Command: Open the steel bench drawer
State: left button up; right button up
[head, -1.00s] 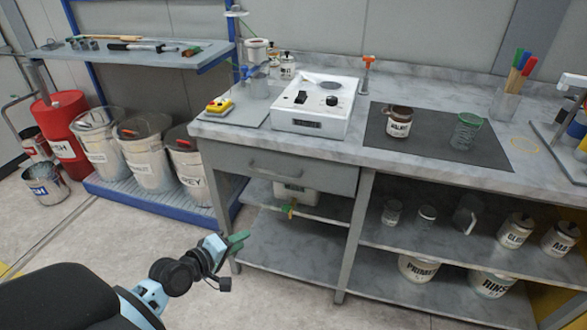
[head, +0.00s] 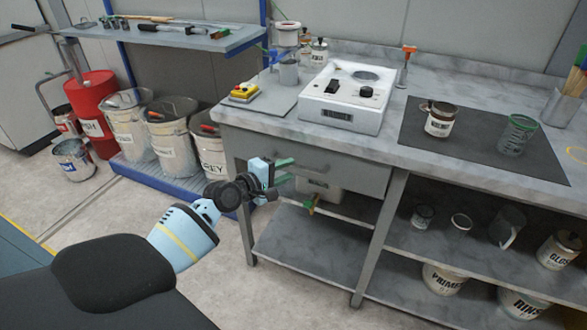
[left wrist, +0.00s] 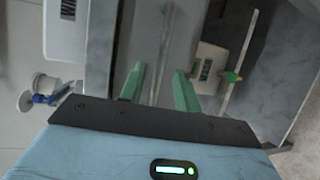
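The steel bench drawer (head: 340,172) is under the left part of the bench top, and its front looks flush with the bench. Its bar handle runs along the front, partly hidden by my left gripper (head: 286,170) in the head view. In the left wrist view the drawer front (left wrist: 150,25) fills the upper middle. The green fingers of my left gripper (left wrist: 158,75) are apart there, with the handle bar between or just beyond their tips. I cannot tell whether they touch it. My right gripper is not in view.
A white device (head: 345,100) stands on the bench top (head: 270,118) above the drawer. Several bins stand to the left. The floor in front of the drawer is clear.

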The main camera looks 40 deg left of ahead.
pick_arm(q)
jog(key=shift+x, duration=1.6)
grip_shut()
